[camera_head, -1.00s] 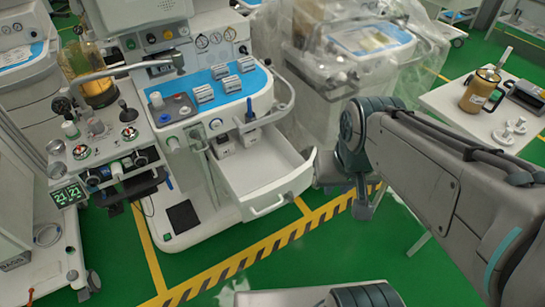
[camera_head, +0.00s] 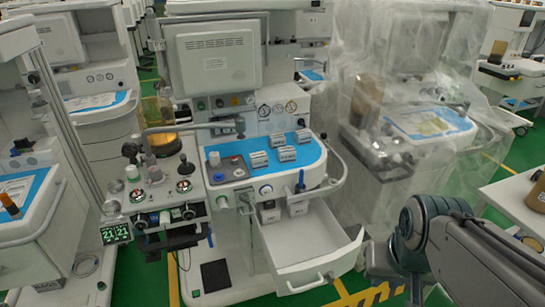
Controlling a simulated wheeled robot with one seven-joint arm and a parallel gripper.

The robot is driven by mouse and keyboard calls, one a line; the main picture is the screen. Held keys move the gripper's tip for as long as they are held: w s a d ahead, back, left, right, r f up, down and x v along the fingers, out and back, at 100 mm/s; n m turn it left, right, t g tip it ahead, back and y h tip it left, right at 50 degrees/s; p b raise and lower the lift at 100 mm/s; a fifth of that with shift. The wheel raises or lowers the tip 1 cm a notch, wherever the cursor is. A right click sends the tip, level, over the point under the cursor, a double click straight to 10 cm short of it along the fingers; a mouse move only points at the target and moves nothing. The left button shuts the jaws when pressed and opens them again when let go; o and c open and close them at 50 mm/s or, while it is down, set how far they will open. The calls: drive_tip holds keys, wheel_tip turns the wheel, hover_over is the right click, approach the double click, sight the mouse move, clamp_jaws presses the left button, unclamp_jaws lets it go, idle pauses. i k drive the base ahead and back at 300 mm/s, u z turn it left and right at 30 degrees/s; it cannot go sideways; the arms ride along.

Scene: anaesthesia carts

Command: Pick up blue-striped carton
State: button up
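Several small pale, grey-striped cartons stand on the blue top of the middle anaesthesia cart (camera_head: 237,172); one carton (camera_head: 258,160) is at the front left of the group. Two small white boxes stand at the back of the open white drawer (camera_head: 310,250) below: a left box (camera_head: 270,213) and a right box (camera_head: 297,206). At this size I cannot tell which one, if any, has blue stripes. My arm's grey links are at the lower right, beside the drawer's right side. I cannot make out my gripper's fingers in this view.
A plastic-draped cart (camera_head: 440,130) stands right of the middle cart, and a white side table (camera_head: 510,200) is at the far right. A flowmeter and knob panel (camera_head: 160,190) juts out on the left. The drawer's front part is empty.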

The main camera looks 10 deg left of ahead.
sight(258, 160)
drive_tip(key=u, duration=0.3)
drive_tip(key=k, duration=0.35)
drive_tip(key=u, duration=2.8)
drive_tip(key=i, duration=0.1)
drive_tip(key=z, duration=1.5)
drive_tip(key=i, duration=1)
drive_tip(key=z, duration=1.05)
drive_tip(key=i, duration=0.7)
drive_tip(key=z, duration=0.75)
